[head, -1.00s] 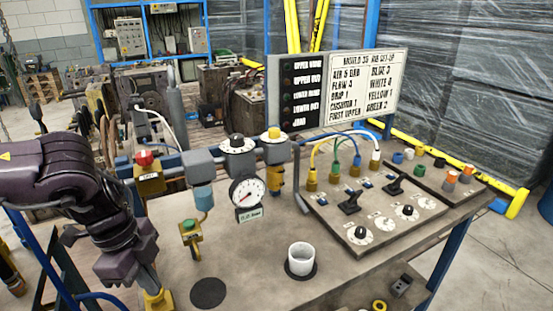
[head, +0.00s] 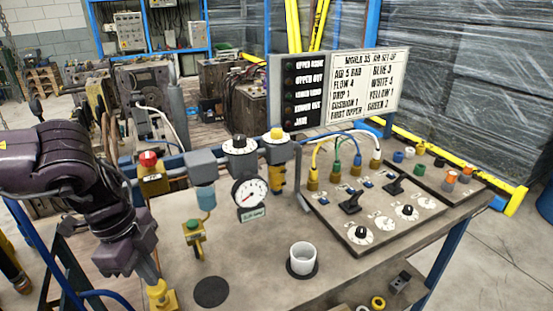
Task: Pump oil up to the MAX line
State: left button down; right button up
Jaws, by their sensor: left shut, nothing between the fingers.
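My left gripper (head: 149,270) comes in from the left and points down, shut and empty. Its fingertips are just over or touching the top of a yellow pump-like fitting (head: 160,296) at the bottom edge; I cannot tell which. On the pipe, a grey unit has a blue bowl (head: 204,197), and a yellow-capped unit (head: 277,135) has an amber bowl (head: 278,181) below it. No MAX line or oil level is readable on either bowl. A small yellow fitting with a green button (head: 192,227) stands below the blue bowl. My right gripper is not in view.
A white cup (head: 303,257) stands near the front, right of a dark disc (head: 211,292). A panel (head: 372,215) with levers and dials fills the bench's right side.

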pick_arm(q)
notch_tip(320, 180, up, 6)
jog(key=p, duration=0.3)
jog(key=shift+f, duration=0.1)
